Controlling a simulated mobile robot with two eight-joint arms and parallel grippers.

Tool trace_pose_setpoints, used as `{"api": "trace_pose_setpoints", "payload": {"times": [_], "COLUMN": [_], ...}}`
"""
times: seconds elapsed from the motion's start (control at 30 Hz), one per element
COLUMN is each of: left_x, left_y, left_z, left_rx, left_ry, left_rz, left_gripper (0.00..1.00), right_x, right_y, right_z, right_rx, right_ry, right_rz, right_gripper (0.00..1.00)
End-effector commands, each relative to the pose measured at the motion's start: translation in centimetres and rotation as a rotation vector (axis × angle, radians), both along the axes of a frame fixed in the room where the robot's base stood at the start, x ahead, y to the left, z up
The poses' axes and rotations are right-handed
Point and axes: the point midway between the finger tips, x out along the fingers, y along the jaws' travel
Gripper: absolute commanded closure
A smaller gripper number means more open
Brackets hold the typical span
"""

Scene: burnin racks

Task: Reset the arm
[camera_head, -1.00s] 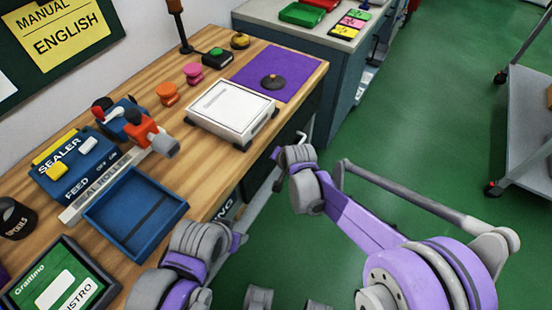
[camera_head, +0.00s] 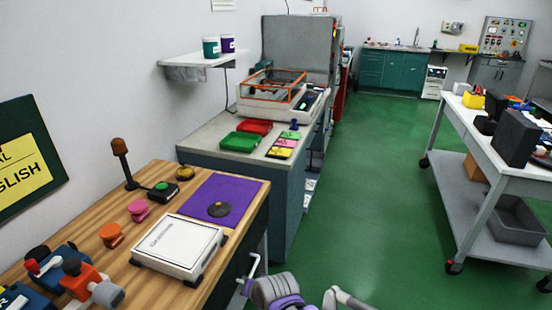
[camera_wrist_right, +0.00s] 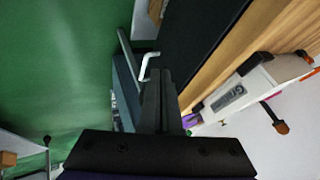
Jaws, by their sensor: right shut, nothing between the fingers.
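My right gripper (camera_wrist_right: 160,95) shows in the right wrist view as two dark fingers pressed together, with nothing between them. It points towards the side of the wooden workbench, close to a pale bent handle (camera_wrist_right: 148,64); I cannot tell whether they touch. In the head view, only grey and purple links of my arm (camera_head: 278,292) show at the bottom edge, beside the bench front; the right gripper's fingers are not visible there. My left gripper is not in view.
The wooden bench (camera_head: 150,190) holds a white scale (camera_head: 180,246), a purple mat (camera_head: 236,190) and coloured tape dispensers. A grey-topped cabinet (camera_head: 215,140) stands beyond it. A white cart (camera_head: 470,145) stands at right. Green floor (camera_head: 375,190) between them is clear.

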Motion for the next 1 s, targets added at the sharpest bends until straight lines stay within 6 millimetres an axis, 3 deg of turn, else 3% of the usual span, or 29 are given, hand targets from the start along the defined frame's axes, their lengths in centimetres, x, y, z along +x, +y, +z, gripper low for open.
{"api": "trace_pose_setpoints", "payload": {"times": [0.17,0.3,0.5,0.7,0.87,1.0], "left_x": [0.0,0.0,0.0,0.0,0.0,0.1], "left_y": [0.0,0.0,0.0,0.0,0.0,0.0], "left_z": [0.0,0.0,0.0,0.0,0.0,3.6], "left_rx": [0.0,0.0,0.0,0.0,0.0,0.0], "left_ry": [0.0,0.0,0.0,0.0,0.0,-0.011], "left_rz": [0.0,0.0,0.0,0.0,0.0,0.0], "left_gripper": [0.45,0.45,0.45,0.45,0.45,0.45], "right_x": [-2.1,-6.4,-13.6,-19.4,-23.3,-23.2], "right_y": [-5.3,-12.2,-19.9,-24.3,-26.5,-26.6], "right_z": [1.2,2.1,1.9,0.6,-0.8,2.8], "right_rx": [-0.064,-0.16,-0.288,-0.375,-0.428,-0.433], "right_ry": [-0.003,0.003,0.027,0.057,0.081,0.072], "right_rz": [-0.002,0.007,0.03,0.052,0.067,0.071], "right_gripper": [1.0,1.0,1.0,1.0,1.0,1.0]}}
